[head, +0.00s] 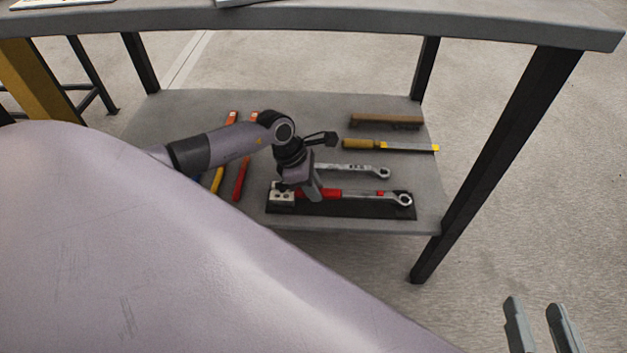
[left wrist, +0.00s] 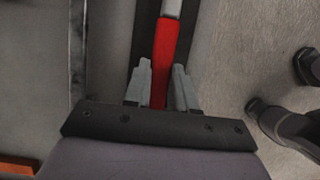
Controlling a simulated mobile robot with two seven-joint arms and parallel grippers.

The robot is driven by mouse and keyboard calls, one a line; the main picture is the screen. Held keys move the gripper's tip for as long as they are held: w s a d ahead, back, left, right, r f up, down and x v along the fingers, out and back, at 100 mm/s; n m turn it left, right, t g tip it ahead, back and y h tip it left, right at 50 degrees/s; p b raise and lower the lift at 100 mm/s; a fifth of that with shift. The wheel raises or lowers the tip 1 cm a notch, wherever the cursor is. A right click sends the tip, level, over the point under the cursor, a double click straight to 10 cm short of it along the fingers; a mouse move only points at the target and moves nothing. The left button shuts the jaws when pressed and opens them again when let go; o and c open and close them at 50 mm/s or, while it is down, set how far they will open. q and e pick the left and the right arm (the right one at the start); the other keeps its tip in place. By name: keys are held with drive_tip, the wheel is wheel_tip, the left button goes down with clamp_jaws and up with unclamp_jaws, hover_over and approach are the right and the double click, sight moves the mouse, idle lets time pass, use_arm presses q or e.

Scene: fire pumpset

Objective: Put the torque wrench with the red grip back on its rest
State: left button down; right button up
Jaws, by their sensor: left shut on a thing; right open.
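The torque wrench with the red grip (head: 333,194) lies lengthwise over a long black rest (head: 345,211) on the lower shelf, its ring head (head: 404,199) to the right. My left gripper (head: 314,194) is shut on the red grip from above. In the left wrist view, the red grip (left wrist: 165,50) runs between the fingers of my left gripper (left wrist: 161,88), with dark strips on both sides. I cannot tell whether the wrench touches the rest. A pale block (head: 281,197) sits at the rest's left end. My right gripper (head: 537,326) is open and empty at the lower right.
A second, grey wrench (head: 355,171) lies just behind. Further back are a yellow-handled file (head: 390,146) and a brown brush (head: 385,122). Red and yellow-handled tools (head: 243,170) lie left. The upper tabletop (head: 330,20) and dark legs (head: 485,150) frame the shelf (head: 180,110).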

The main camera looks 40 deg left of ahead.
use_arm(q)
drive_tip(key=shift+w+f, duration=0.1)
drive_tip(key=shift+f, duration=0.25)
drive_tip(key=c, duration=0.9)
unclamp_jaws()
drive_tip(key=shift+o, duration=0.3)
drive_tip(key=shift+f, duration=0.1)
drive_tip(key=shift+r+p, duration=2.5)
drive_tip(key=shift+r, duration=0.55)
